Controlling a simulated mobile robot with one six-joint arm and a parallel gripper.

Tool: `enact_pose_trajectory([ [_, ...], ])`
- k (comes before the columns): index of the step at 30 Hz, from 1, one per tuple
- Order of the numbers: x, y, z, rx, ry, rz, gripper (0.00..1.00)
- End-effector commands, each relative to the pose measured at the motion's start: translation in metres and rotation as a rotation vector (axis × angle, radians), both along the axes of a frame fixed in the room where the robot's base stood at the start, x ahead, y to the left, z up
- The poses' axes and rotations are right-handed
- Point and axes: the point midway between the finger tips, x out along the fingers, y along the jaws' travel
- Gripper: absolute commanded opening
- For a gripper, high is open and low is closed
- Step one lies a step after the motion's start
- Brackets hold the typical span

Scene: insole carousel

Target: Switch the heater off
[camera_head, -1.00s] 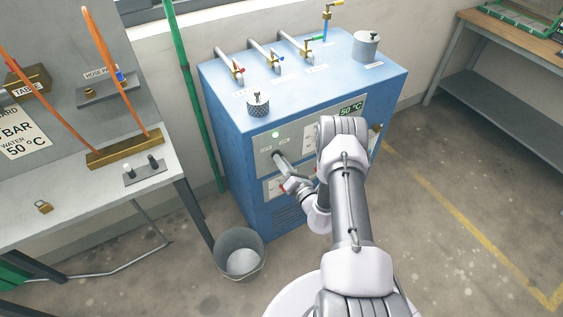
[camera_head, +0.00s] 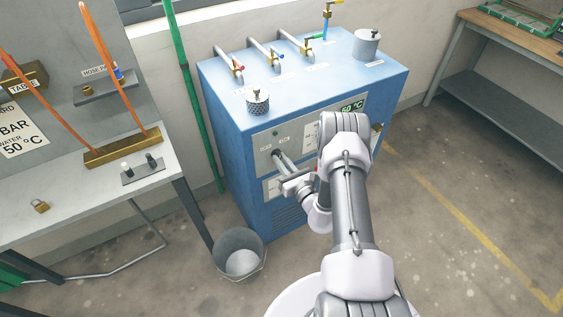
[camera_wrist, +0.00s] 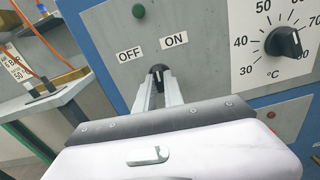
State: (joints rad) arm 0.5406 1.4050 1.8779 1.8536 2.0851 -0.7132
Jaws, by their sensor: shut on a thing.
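The heater is a blue cabinet (camera_head: 235,165) with a grey front panel. Its black switch knob (camera_wrist: 158,70) sits below the OFF label (camera_wrist: 130,54) and the ON label (camera_wrist: 174,40) in the wrist view. My gripper (camera_wrist: 160,88) is shut on the knob, one finger on each side; in the head view my gripper (camera_head: 279,157) reaches the panel from the front. The fingers partly hide the knob, so its exact pointing is hard to tell. The round green lamp (camera_wrist: 138,11) above the labels looks dark.
A temperature dial (camera_wrist: 284,42) marked in °C is right of the switch. A bucket (camera_head: 240,255) stands on the floor at the cabinet's front left. A grey bench (camera_head: 110,200) is at the left.

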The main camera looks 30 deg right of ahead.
Motion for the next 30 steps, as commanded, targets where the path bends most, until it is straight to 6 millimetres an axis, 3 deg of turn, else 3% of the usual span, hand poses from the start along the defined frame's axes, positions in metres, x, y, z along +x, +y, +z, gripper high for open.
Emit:
enact_pose_trajectory([
  [18,-0.0004,0.0001,-0.0023,-0.563,-0.017,0.001,0.00],
  [30,-0.0005,0.0001,-0.0018,-0.801,-0.025,0.001,0.00],
])
